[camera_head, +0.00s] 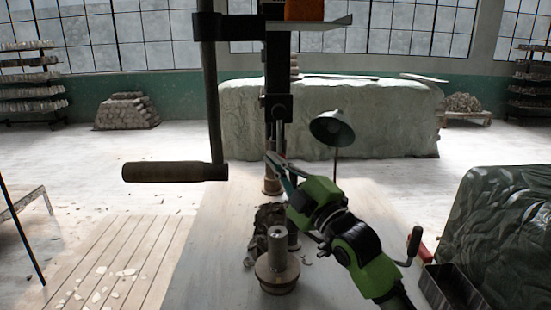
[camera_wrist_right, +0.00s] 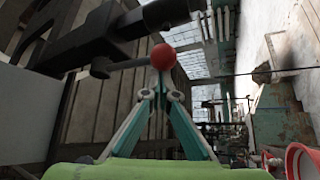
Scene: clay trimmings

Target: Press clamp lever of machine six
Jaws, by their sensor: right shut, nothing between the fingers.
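The machine (camera_head: 279,100) is a dark upright column with a long hanging lever ending in a dark handle (camera_head: 173,172). In the right wrist view a short dark lever with a red ball knob (camera_wrist_right: 163,56) comes off a dark bar of a machine. I cannot tell whether this is the clamp lever of machine six; no number is readable. My right gripper (camera_head: 277,163), on a green and black arm, is at the column. In the wrist view its fingertips (camera_wrist_right: 162,88) meet, shut and empty, just below the red ball. I cannot tell whether they touch it. My left gripper is out of view.
A round metal base with a short post (camera_head: 277,262) stands on the bench (camera_head: 330,270), beside dark lumpy scraps (camera_head: 266,218). A green lamp (camera_head: 331,128) stands behind my right arm. A black bin (camera_head: 452,287) and a draped heap (camera_head: 500,225) are at right.

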